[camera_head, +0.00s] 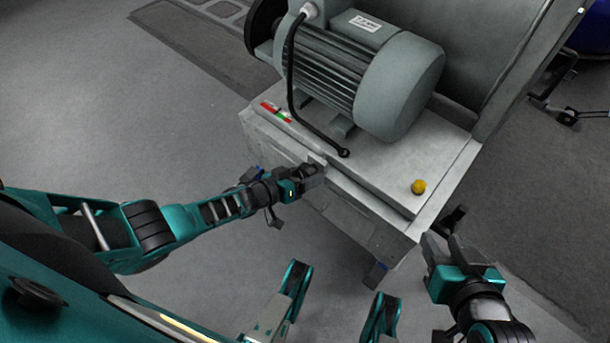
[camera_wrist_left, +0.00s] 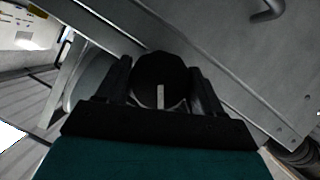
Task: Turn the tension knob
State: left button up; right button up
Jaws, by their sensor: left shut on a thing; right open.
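The tension knob (camera_wrist_left: 158,76) is a round black knob with a white line on it, in the middle of the left wrist view. My left gripper (camera_head: 318,172) is at the front side of the machine's grey base. In the left wrist view its two dark fingers sit on either side of the knob, shut on it, with the white line pointing down in the picture. In the head view the knob is hidden at the gripper. My right gripper (camera_head: 445,231) is open and empty near the base's right front corner.
The grey base (camera_head: 385,215) carries a large grey motor (camera_head: 360,75) with a black cable. A yellow button (camera_head: 418,187) sits at its right end, and red and green switches (camera_head: 275,112) at its left. Open floor (camera_head: 130,130) lies left.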

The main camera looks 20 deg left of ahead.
pick_arm(q)
jog(key=o, duration=0.8)
jog(key=shift+r, duration=0.1)
jog(key=shift+o, duration=1.1)
pick_arm(e)
jog(key=shift+s+f, duration=0.1)
jog(key=shift+s, duration=0.05)
pick_arm(q)
jog(key=p+v, duration=0.3)
jog(key=v, duration=0.1)
jog(key=shift+s+a+r, duration=0.1)
jog(key=shift+s+r, duration=0.05)
jog(key=shift+r, duration=0.15)
jog(key=p, duration=0.4)
send_near(303, 176)
jog(key=shift+v, duration=1.15)
pick_arm(e)
jog(key=r, duration=0.1)
jog(key=d+r, duration=0.2)
jog(key=shift+s+h, duration=0.35)
jog(key=shift+h, duration=0.05)
